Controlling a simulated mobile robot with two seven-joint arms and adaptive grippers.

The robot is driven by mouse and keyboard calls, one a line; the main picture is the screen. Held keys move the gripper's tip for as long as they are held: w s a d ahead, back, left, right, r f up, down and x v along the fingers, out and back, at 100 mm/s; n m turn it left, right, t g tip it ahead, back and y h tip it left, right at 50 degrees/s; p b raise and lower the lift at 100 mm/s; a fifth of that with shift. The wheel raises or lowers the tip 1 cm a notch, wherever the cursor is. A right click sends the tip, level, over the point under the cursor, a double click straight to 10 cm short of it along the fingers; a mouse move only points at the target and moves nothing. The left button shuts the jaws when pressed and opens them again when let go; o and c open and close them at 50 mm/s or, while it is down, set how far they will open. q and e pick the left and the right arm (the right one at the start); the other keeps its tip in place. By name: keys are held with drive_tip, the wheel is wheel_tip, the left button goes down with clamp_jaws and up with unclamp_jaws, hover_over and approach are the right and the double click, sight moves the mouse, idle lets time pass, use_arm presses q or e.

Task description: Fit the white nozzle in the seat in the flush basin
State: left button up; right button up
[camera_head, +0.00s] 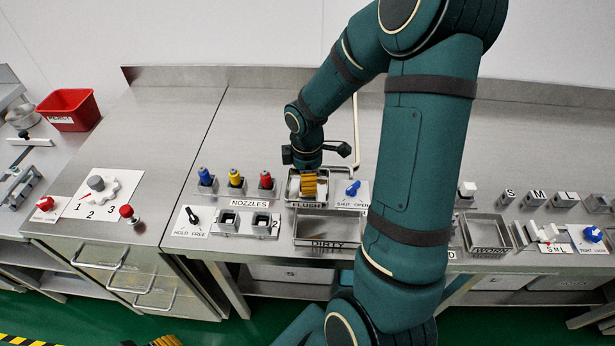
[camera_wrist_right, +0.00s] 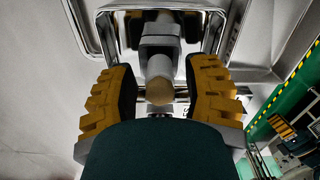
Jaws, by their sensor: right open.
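In the head view the flush basin (camera_head: 291,190) is a small metal tray behind the FLUSH label. My right gripper (camera_head: 309,184) reaches down over it and hides most of its inside. In the right wrist view, a pale nozzle with a tan round end (camera_wrist_right: 159,92) stands between the open yellow-padded fingers of my right gripper (camera_wrist_right: 160,95), with gaps on both sides. A grey block (camera_wrist_right: 158,40) lies beyond it, inside the shiny basin rim (camera_wrist_right: 104,30). I cannot tell whether the nozzle is fully in the seat. My left gripper (camera_head: 165,341) barely shows at the bottom edge.
Blue (camera_head: 204,177), yellow (camera_head: 235,178) and red (camera_head: 265,180) nozzles stand in holders left of the basin. A blue valve handle (camera_head: 353,188) sits right of it. The DIRTY tray (camera_head: 310,242) is in front. A thin pipe (camera_head: 356,130) rises behind the basin.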

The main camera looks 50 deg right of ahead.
wheel_tip(320, 180, up, 12)
idle(0.5)
drive_tip(key=shift+a, duration=0.1)
